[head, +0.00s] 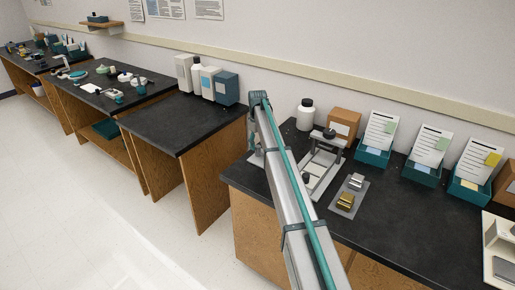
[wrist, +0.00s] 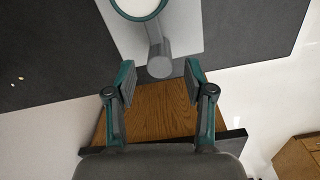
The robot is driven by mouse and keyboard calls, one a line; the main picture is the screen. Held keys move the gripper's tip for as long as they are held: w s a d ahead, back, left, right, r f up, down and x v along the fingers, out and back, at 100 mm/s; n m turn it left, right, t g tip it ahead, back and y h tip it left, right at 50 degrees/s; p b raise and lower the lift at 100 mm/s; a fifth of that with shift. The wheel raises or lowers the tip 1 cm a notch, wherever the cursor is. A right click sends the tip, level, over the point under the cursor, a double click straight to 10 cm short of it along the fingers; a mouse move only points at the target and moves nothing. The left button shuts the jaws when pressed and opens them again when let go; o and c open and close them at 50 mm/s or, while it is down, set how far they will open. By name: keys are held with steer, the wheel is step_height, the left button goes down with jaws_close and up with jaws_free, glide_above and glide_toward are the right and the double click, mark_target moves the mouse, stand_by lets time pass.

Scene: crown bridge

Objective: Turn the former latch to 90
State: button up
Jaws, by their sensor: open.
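In the wrist view, a round white dial with a teal rim (wrist: 140,5) is cut off by the top edge. A grey lever (wrist: 154,30) runs from it toward my gripper and ends in a grey round knob (wrist: 160,66); this looks like the former latch. It sits over a pale plate (wrist: 190,25). My gripper (wrist: 160,80) is open, its two fingers apart, with the knob near the gap between the fingertips. I cannot tell whether they touch. In the head view my arm hides most of the latch; a pale plate edge (head: 256,159) shows beside it.
On the dark bench (head: 400,215), a metal frame device (head: 325,146) stands right of my arm. Beyond are a white bottle (head: 305,115) and brown box (head: 344,123). Teal card holders (head: 374,157) line the back.

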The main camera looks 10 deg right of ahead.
mark_target(258, 146)
step_height(258, 146, up, 9)
stand_by(0.3)
